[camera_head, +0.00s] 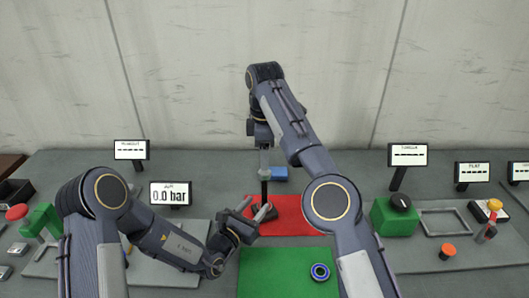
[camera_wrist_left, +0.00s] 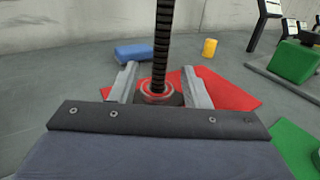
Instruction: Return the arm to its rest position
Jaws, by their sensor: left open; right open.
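My left gripper (camera_head: 262,210) is low over the red mat (camera_head: 295,228), open, with its fingers on either side of the screw jack. In the left wrist view the jack's black threaded spindle (camera_wrist_left: 162,45) rises between and beyond the open fingers (camera_wrist_left: 160,86), with a red ring (camera_wrist_left: 157,88) at its foot. I cannot tell whether the fingers touch it. My right gripper (camera_head: 264,160) is open and points down, seen edge-on, directly above the dark spindle (camera_head: 264,190) in the head view. The jack's base is partly hidden by my left gripper.
A blue block (camera_head: 280,174) lies behind the red mat. Displays, a green box (camera_head: 394,217) and an orange button (camera_head: 447,251) stand at right. More controls and a pressure display (camera_head: 171,195) stand at left.

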